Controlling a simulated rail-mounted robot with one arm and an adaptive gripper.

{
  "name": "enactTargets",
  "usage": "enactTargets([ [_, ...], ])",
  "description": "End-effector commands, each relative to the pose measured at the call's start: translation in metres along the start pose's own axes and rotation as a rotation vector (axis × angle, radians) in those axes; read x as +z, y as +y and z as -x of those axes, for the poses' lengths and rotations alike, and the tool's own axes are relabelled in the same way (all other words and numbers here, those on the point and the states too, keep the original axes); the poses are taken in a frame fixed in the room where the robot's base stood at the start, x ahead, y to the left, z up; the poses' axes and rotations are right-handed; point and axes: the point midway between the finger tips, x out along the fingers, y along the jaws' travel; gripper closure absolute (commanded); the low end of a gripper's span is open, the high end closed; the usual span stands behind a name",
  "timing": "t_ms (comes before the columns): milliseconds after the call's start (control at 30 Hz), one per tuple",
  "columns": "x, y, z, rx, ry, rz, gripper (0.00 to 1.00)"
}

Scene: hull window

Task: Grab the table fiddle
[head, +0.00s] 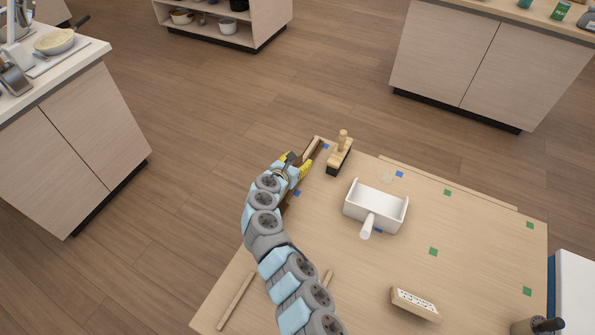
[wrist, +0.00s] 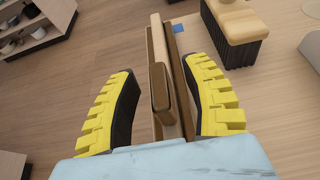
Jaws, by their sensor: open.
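The table fiddle seems to be the narrow wooden rail (head: 313,152) at the table's far left corner. In the wrist view, a brown wooden rail (wrist: 160,65) runs lengthwise between my fingers along the table edge. My gripper (head: 298,164) is open at the near end of this rail. In the wrist view, the yellow fingers of my gripper (wrist: 166,100) stand on either side of the rail, with visible gaps, apart from it. The gripper and arm hide the rail's near part in the head view.
A wooden-handled brush (head: 339,155) stands close to the right; it also shows in the wrist view (wrist: 236,25). On the table (head: 470,230) are a white scoop-like box (head: 376,205), a perforated block (head: 415,304) and a loose stick (head: 236,301). Open floor lies left.

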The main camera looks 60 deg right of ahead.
Motion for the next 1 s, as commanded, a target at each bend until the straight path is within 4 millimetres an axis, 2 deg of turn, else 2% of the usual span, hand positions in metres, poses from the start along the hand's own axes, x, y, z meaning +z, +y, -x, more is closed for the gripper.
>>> enactTargets([
  [167, 0.000, 0.000, 0.000, 0.000, 0.000, 0.000, 0.52],
  [333, 0.000, 0.000, 0.000, 0.001, 0.000, 0.000, 1.00],
  [833, 0.000, 0.000, 0.000, 0.000, 0.001, 0.000, 1.00],
  [1000, 0.011, 0.000, 0.004, 0.000, -0.001, -0.001, 1.00],
])
